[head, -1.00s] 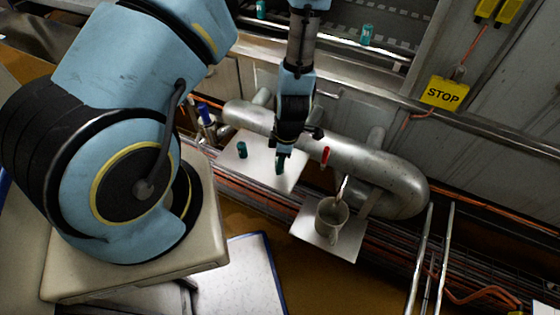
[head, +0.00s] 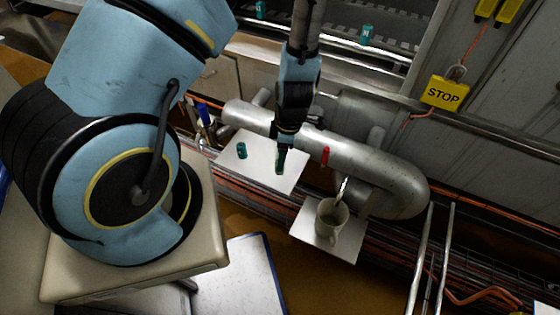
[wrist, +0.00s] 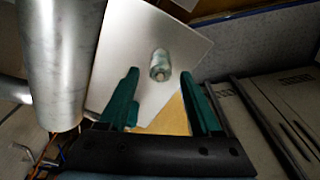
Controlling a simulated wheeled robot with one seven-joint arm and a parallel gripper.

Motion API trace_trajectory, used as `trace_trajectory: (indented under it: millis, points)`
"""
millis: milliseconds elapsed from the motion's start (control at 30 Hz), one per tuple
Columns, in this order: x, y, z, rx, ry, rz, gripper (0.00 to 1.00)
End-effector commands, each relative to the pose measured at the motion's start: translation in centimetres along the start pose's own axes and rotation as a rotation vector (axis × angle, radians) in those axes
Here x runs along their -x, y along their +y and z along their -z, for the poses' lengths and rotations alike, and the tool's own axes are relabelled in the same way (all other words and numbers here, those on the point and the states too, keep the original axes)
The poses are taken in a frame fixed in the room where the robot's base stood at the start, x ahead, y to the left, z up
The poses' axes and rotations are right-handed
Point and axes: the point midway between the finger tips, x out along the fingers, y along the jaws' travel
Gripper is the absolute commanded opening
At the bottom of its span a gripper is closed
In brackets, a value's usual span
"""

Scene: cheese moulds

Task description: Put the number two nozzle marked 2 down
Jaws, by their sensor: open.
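My gripper (head: 280,168) is low over the white plate (head: 258,182) beside the silver pipe. In the wrist view its two teal fingers (wrist: 160,98) are spread apart. A small grey-teal nozzle (wrist: 160,66) stands on the plate between and just beyond the fingertips, touching neither. No number on it can be read. In the head view a teal nozzle (head: 242,150) stands on the plate's left part, left of my gripper. At the fingertips, teal on teal makes finger and nozzle hard to tell apart there.
A large silver pipe (head: 345,160) runs behind the plate, with a small red object (head: 325,155) near it. Teal pieces (head: 367,33) stand on the back rack.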

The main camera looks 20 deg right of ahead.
Motion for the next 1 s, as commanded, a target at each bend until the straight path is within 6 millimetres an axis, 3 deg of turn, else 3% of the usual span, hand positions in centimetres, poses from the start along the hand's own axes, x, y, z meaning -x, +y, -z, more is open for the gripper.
trace_trajectory:
  millis: [300,500,733,867,1000]
  points:
    - [6.3,0.0,-0.1,-0.002,-0.002,-0.003,0.65]
    - [8.0,-0.1,0.0,0.000,0.000,0.001,0.65]
    - [8.5,0.1,0.1,-0.007,-0.006,0.002,0.65]
    - [10.2,0.9,1.4,-0.088,-0.049,0.006,0.65]
    - [14.2,2.4,5.0,-0.303,-0.127,-0.016,0.65]
